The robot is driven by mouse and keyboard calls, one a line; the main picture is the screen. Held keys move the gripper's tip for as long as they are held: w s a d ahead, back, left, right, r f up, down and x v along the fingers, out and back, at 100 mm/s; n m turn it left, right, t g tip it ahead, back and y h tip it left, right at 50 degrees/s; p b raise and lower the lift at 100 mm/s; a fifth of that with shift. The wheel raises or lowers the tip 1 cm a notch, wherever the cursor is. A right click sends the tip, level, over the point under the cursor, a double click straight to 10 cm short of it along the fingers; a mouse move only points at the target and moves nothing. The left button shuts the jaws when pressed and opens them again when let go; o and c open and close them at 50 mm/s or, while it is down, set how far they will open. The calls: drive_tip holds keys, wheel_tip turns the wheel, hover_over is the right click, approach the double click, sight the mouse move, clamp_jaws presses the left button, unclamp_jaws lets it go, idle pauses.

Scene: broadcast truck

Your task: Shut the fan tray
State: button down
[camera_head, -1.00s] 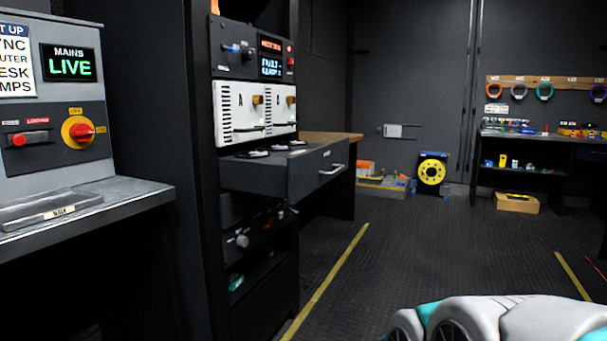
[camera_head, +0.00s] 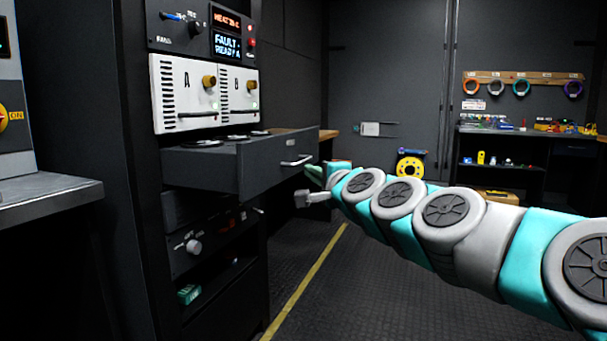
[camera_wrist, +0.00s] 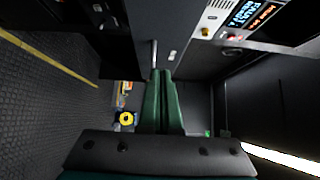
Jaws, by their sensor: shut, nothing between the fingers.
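The fan tray (camera_head: 245,168) is a dark grey drawer pulled out of the equipment rack, under the white A and B modules. Round fans show in its open top. Its front panel carries a bar handle (camera_head: 297,161). My gripper (camera_head: 310,170) is at the right of the tray front, close to the handle; its green fingers are partly hidden by my arm. In the wrist view my gripper (camera_wrist: 160,72) has its two green fingers together and empty, pointing toward the handle (camera_wrist: 154,53) and the tray's front panel (camera_wrist: 178,35). I cannot tell whether they touch it.
The rack's white modules (camera_head: 203,92) and display panel (camera_head: 205,28) are above the tray. A lower unit with a knob (camera_head: 193,246) is below. A grey desk (camera_head: 50,195) stands at the left. A workbench (camera_head: 525,140) is at the back right. The floor ahead is open.

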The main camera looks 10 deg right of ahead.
approach(276, 161)
drive_tip(key=w+d, duration=0.2)
drive_tip(key=w, duration=0.2)
drive_tip(key=shift+w+a+f, duration=0.1)
drive_tip(key=shift+w+a, duration=0.25)
drive_tip(key=shift+a, duration=0.2)
drive_tip(key=shift+w+a, duration=0.4)
drive_tip(key=shift+a, duration=0.2)
drive_tip(key=shift+w+a, duration=0.2)
drive_tip(key=shift+a, duration=0.1)
drive_tip(key=shift+w+a, duration=0.1)
drive_tip(key=w+a+p, duration=0.3)
drive_tip(key=w+a, duration=0.1)
drive_tip(key=a, duration=0.2)
drive_tip(key=w+a+p, duration=0.3)
drive_tip(key=w+a, duration=0.2)
drive_tip(key=a, duration=0.1)
drive_tip(key=w+a+p, duration=0.3)
drive_tip(key=w+a, duration=0.2)
drive_tip(key=a, duration=0.2)
drive_tip(key=shift+p, duration=0.35)
drive_tip(key=shift+a, duration=0.2)
